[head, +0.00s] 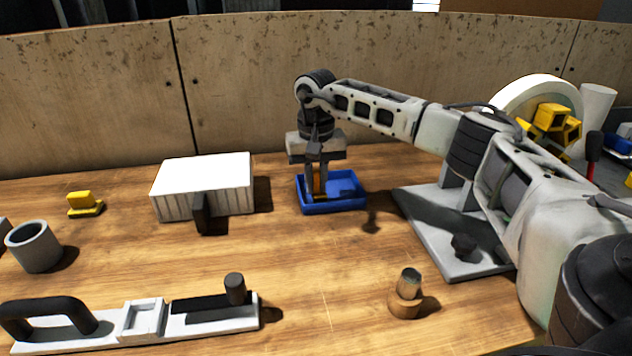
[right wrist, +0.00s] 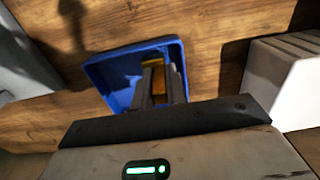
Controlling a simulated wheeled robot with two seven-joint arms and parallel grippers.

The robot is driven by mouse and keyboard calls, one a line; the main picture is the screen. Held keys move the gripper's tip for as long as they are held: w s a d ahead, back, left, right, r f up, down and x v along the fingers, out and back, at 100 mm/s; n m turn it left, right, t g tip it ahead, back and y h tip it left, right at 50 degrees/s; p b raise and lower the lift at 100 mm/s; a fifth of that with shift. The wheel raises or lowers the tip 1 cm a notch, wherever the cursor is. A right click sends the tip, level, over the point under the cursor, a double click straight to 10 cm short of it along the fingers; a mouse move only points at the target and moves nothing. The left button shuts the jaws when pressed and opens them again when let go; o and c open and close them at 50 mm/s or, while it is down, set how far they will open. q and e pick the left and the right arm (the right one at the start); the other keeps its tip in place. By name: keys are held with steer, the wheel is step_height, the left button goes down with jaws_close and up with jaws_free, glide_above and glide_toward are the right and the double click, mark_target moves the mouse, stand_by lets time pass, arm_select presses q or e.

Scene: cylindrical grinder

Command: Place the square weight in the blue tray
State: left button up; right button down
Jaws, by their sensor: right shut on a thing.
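The blue tray (head: 347,204) sits on the wooden table near the back wall. My right gripper (head: 316,190) points down over the left part of the tray, its fingertips low and within the tray's outline. It is shut on a brass-orange piece, which I take to be the square weight (head: 319,183); the fingers hide much of it. The right wrist view also shows the weight (right wrist: 179,78) at the fingers (right wrist: 158,85), over the blue tray (right wrist: 104,72). I cannot tell if the weight touches the tray floor. My left gripper is not seen.
A white ribbed box (head: 203,187) stands left of the tray. A grey plate (head: 470,255) with a grinding machine is to the right. A small brass-based cylinder (head: 405,299), a grey cup (head: 35,247), a yellow block (head: 83,204) and a handled fixture (head: 140,320) stand around. The table's middle is clear.

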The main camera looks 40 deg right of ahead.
mark_target(316, 170)
steer(key=shift+f, duration=0.4)
steer(key=shift+f, duration=0.2)
steer(key=c, duration=1.7)
jaws_free()
steer(key=shift+r, duration=0.3)
step_height(316, 170, up, 12)
steer(key=shift+f, duration=0.1)
